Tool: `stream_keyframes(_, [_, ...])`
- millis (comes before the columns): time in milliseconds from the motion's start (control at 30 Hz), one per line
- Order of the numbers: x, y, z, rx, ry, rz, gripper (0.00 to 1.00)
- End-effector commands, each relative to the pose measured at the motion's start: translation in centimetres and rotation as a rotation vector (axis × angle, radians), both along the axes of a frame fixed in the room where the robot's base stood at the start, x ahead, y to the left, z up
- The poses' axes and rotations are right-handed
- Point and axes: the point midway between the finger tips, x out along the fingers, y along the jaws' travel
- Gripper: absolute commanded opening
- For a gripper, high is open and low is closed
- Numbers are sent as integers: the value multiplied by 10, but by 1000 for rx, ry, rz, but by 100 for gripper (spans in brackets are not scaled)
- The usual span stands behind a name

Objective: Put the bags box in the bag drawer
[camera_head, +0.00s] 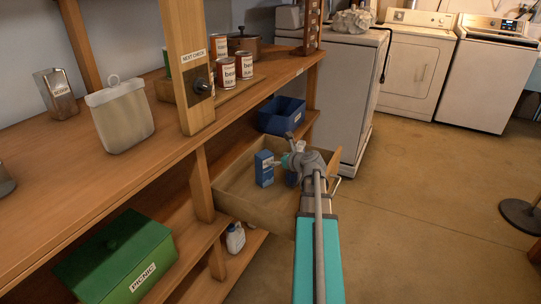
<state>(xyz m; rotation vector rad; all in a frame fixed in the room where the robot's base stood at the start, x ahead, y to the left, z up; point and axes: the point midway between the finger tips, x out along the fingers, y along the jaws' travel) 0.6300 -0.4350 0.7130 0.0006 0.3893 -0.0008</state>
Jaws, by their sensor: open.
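The open wooden bag drawer (258,206) sticks out from under the shelf unit, its inside visible from above. A small blue box with a white marking (264,169), which looks like the bags box, stands upright inside it, towards the left. Another blue piece (290,178) shows just right of it, partly hidden by my arm; I cannot tell what it is. My gripper (284,161) is open over the drawer, close to the box's right side. I cannot tell whether it touches the box. My arm hides the drawer's right part.
A blue bin (282,115) sits on the shelf behind the drawer. Cans (244,66) and a pale canister (122,116) stand on the upper shelf. A green picnic box (115,257) and a white bottle (235,238) are lower left.

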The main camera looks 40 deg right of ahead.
Motion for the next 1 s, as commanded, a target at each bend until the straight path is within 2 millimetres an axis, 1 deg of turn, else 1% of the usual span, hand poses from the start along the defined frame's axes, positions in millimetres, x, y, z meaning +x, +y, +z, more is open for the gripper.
stream_keyframes(33, [-10,1,6,-1,0,-2,100])
stream_keyframes(100, [-17,2,9,0,0,-1,100])
stream_keyframes(300, [-32,1,14,0,0,1,100])
stream_keyframes(433, [-35,1,15,-1,0,1,100])
stream_keyframes(1000, [-35,1,15,-1,0,1,100])
